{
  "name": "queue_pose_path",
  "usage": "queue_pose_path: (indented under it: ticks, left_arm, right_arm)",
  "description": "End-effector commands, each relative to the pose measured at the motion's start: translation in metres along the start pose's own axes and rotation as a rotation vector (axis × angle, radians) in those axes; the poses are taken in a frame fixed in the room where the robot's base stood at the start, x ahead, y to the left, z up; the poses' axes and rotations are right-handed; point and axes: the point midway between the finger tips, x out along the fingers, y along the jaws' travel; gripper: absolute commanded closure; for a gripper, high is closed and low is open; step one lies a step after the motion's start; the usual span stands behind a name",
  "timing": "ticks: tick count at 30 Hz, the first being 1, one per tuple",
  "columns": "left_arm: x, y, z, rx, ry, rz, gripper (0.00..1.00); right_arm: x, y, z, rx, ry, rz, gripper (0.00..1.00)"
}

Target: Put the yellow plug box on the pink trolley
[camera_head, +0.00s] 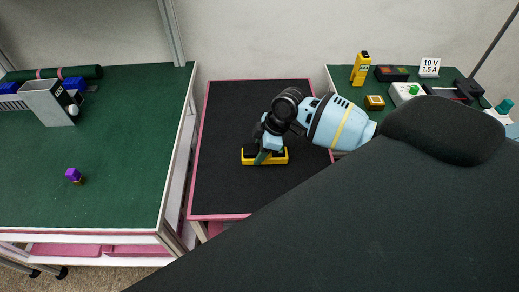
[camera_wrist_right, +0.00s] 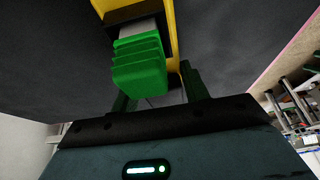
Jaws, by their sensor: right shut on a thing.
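The yellow plug box (camera_head: 278,159) is over the dark top of the pink trolley (camera_head: 231,190), near its middle. I cannot tell whether it touches the top. My right gripper (camera_head: 264,150) is shut on the box from above and hides part of it. In the right wrist view the yellow box (camera_wrist_right: 173,35) shows at the top, with a ribbed green block (camera_wrist_right: 139,66) in front of it. The fingers of my right gripper (camera_wrist_right: 157,85) are partly hidden behind that block. My left gripper is not in view.
A green-topped bench on the right holds a yellow meter (camera_head: 361,69), a yellow-framed block (camera_head: 374,102) and other devices. The trolley top around the box is clear.

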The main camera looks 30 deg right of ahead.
Motion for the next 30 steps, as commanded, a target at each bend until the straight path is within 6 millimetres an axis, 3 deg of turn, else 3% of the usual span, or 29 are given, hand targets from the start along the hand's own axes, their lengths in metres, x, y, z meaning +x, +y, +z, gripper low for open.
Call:
queue_pose_path:
  ticks: [8, 9, 14, 23, 30]
  left_arm:
    - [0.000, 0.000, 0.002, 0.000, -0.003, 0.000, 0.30]
    - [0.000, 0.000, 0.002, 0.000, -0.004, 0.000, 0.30]
    - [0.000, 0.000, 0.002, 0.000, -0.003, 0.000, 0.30]
    - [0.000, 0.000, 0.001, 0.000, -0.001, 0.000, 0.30]
    - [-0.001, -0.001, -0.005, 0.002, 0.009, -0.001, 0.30]
  right_arm:
    - [0.002, 0.000, 0.001, 0.000, 0.000, 0.000, 0.83]
    - [0.003, 0.000, 0.001, 0.001, -0.001, -0.001, 0.54]
    - [0.002, 0.000, 0.001, 0.000, 0.000, 0.000, 0.33]
    - [0.001, 0.000, 0.000, 0.000, 0.000, 0.000, 0.33]
    - [-0.027, 0.001, -0.001, 0.000, 0.001, 0.005, 0.33]
